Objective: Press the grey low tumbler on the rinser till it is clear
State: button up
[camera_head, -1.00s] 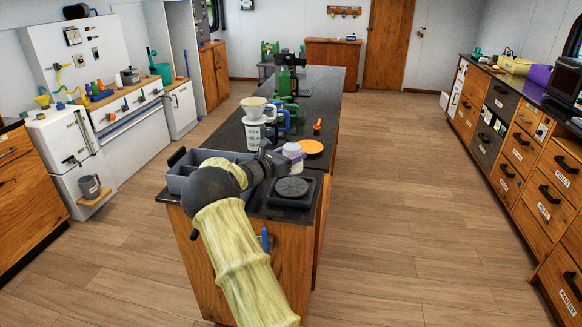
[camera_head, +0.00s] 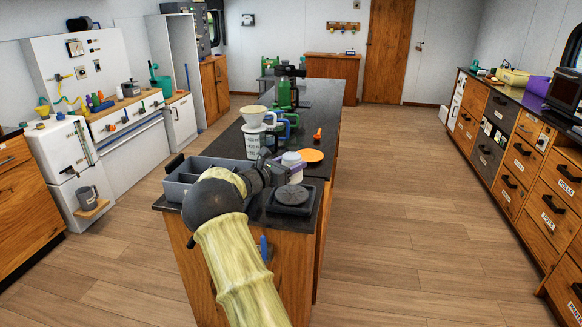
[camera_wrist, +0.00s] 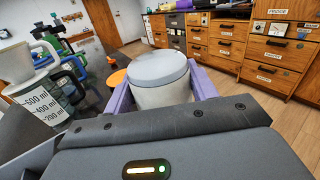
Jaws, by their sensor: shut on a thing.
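The light grey low tumbler (camera_head: 291,158) is between the purple fingers of my gripper (camera_head: 296,166). In the wrist view the tumbler (camera_wrist: 161,80) shows a flat, closed grey face on top, so it seems upside down, with a finger on each side. My gripper is shut on it. The rinser appears to be the black square unit with a round disc (camera_head: 291,196) at the near right corner of the counter. In the head view the tumbler appears just beyond the rinser, apart from it; its exact height is unclear. The rinser is not visible in the wrist view.
A grey divided bin (camera_head: 180,182) stands left of my gripper. A white dripper (camera_head: 254,116) on a marked jug (camera_head: 253,142) stands behind it. An orange disc (camera_head: 311,156) lies beyond the tumbler. Green and blue items (camera_head: 284,122) stand farther along the dark counter.

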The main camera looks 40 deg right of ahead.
jog(key=shift+f+b, duration=2.5)
jog(key=shift+b, duration=0.8)
jog(key=shift+f+b, duration=0.8)
jog(key=shift+b, duration=0.3)
dwell(0.7)
dwell(1.5)
jog(key=shift+r+p, duration=0.95)
jog(key=shift+r, duration=3.75)
